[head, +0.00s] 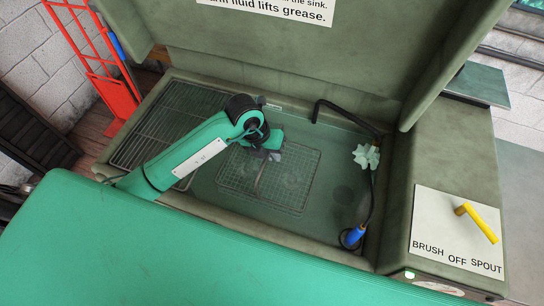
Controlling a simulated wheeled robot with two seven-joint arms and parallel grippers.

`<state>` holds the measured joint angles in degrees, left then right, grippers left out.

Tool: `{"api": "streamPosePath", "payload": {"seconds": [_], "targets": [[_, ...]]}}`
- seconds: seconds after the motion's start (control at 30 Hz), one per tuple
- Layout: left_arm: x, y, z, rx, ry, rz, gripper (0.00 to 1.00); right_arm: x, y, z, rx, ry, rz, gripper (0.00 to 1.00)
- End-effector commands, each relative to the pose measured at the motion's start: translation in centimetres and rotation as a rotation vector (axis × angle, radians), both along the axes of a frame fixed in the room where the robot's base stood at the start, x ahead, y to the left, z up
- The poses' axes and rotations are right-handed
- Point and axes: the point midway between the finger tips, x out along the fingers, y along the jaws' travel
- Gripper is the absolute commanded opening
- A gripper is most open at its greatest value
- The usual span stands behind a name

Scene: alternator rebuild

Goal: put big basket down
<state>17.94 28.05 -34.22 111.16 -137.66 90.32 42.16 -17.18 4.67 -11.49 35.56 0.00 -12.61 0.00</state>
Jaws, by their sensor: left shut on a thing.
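The big basket (298,192) is a flat wire-mesh basket with a handle, low in the sink, right of the middle of the head view. My left arm reaches in from the left, and my left gripper (274,156) is at the top of the basket's handle, shut on it. Part of the handle and the grip itself are hidden by my wrist. I cannot tell whether the basket touches the sink floor. My right gripper is not in view.
The parts-washer sink (215,190) has a wire rack (165,120) on its left. A black spout (345,112), a pale flower-shaped piece (366,156) and a blue-handled brush (354,236) are on its right. A yellow lever (478,222) sits on the right ledge. The raised lid stands behind.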

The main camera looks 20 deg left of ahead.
Motion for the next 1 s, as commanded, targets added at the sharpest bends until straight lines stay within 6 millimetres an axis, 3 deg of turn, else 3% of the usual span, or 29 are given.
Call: {"api": "streamPosePath", "payload": {"seconds": [0.2,0.53,0.57,0.63,0.67,1.0], "targets": [[0.0,0.0,-2.4,-0.001,0.0,0.001,0.0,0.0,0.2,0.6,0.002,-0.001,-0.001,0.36],[0.0,0.0,-2.8,-0.001,-0.002,0.0,0.0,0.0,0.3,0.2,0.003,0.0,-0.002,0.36],[0.0,0.0,-2.8,0.0,0.0,0.0,0.15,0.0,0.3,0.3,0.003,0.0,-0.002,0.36],[0.0,0.0,-2.8,0.0,0.0,0.0,0.29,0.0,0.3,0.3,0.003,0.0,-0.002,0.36],[0.0,0.0,-2.8,0.0,0.0,0.0,0.31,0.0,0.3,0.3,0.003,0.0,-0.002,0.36],[0.0,0.0,-2.3,0.0,0.0,0.001,0.31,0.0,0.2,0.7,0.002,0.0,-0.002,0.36]]}}
